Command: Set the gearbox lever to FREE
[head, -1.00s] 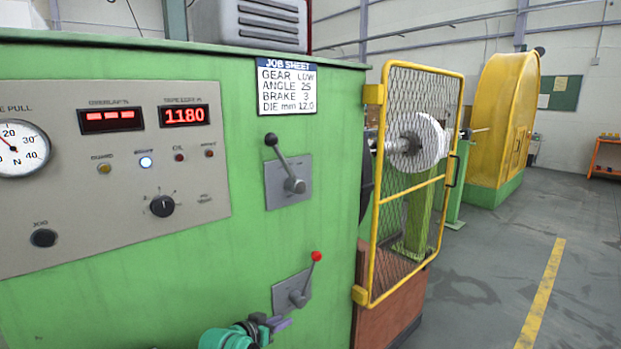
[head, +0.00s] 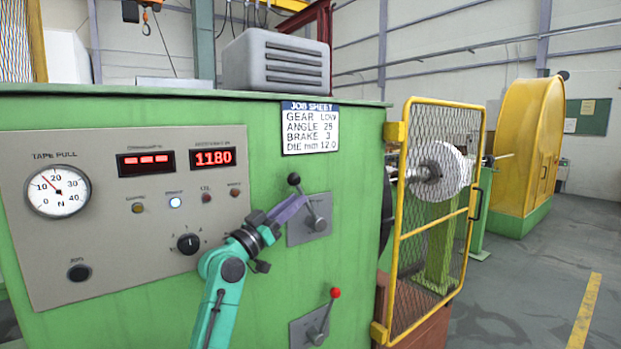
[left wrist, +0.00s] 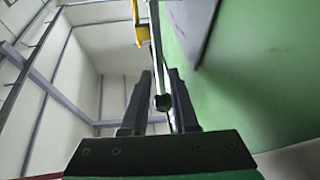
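A lever with a black knob (head: 294,179) stands on a grey plate (head: 322,238) on the green machine front, tilted up and to the left from its round hub. A second lever with a red knob (head: 335,293) sits lower, on its own plate, tilted up and right. I can read no label naming either as the gearbox lever. My left gripper (head: 294,207) is at the upper lever, its fingers overlapping the shaft below the knob. In the left wrist view the gripper (left wrist: 161,88) is open, with a dark knob (left wrist: 162,103) showing between the fingers; contact is unclear. My right gripper is out of view.
A job sheet (head: 310,131) reading GEAR LOW hangs above the levers. A control panel (head: 110,240) with a gauge, displays and a dial lies to the left. A yellow mesh gate (head: 401,260) stands just right of the levers. Grey floor is open at far right.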

